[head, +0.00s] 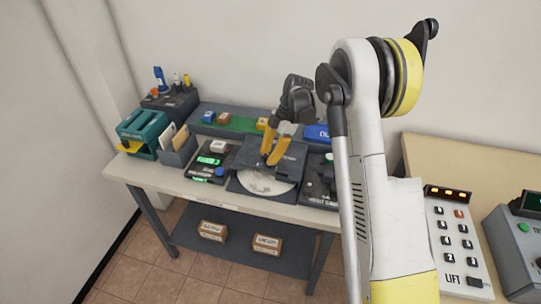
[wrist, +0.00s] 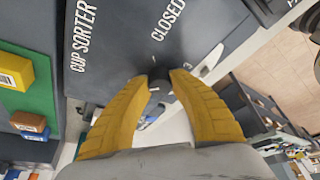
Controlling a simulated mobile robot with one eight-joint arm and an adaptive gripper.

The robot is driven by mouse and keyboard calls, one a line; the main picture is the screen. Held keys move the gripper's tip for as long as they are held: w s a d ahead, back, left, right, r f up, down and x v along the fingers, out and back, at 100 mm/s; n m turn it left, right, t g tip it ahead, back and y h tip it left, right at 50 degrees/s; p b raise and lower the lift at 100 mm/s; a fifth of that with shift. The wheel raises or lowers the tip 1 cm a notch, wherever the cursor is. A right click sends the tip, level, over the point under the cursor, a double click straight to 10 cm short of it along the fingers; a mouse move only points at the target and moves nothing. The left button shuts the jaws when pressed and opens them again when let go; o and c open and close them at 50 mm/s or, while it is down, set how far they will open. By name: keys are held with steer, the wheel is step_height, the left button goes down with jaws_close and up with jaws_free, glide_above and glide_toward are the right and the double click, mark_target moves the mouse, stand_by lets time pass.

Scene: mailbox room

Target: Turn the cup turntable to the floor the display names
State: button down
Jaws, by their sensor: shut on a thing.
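The cup sorter (head: 285,167) is a dark unit in the middle of the white bench; its label and the word CLOSED show in the wrist view (wrist: 120,30). A pale round disc (head: 262,184), perhaps the turntable, shows at its front. My gripper (head: 268,158) is over the sorter, pointing down. In the wrist view my yellow fingers (wrist: 160,75) are shut on a small dark knob (wrist: 157,87) on the sorter's top, below CLOSED. A "3" mark is beside the right fingertip. Green lit displays (head: 208,160) stand left of the sorter; their text is too small to read.
A teal rack (head: 140,128) and a letter holder (head: 178,148) stand at the left. A green strip with small boxes (head: 236,124) runs behind. A lift panel (head: 463,245) with an orange display stands at the right. Boxes (head: 212,231) sit on the lower shelf.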

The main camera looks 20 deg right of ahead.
steer(key=shift+n, duration=0.4)
steer(key=c, duration=1.1)
jaws_free()
steer(key=shift+a, duration=0.1)
steer(key=v, duration=1.2)
steer(key=shift+w+a, duration=0.1)
